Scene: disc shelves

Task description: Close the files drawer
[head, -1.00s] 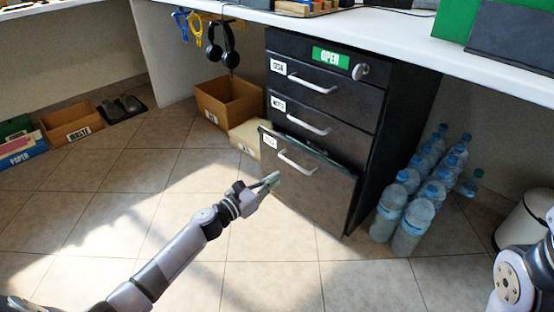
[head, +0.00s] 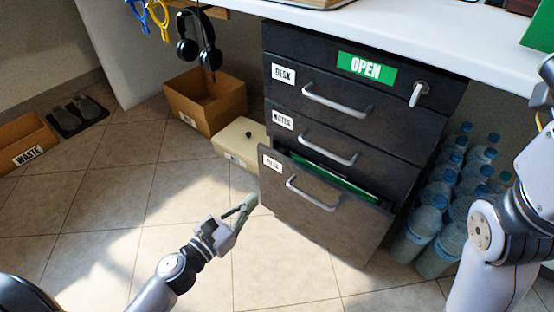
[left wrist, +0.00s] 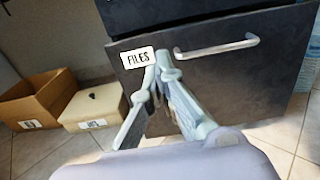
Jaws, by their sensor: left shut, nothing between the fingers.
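The files drawer (head: 335,232) is the bottom drawer of the dark cabinet (head: 440,140). It stands partly pulled out, with green files (head: 335,178) showing in the gap above its front. Its FILES label also shows in the left wrist view (left wrist: 139,57), left of the drawer's handle (left wrist: 218,48). My left gripper (head: 243,207) is shut and empty, just left of the drawer front. In the left wrist view its fingertips (left wrist: 163,62) overlap the front beside the label; whether they touch it I cannot tell. My right gripper is out of view.
The desk drawer (head: 330,95) and notes drawer (head: 335,142) above are shut. Several water bottles (head: 425,225) stand right of the cabinet. An open cardboard box (head: 200,110) and a lidded box (head: 240,143) stand left. The floor in front is clear.

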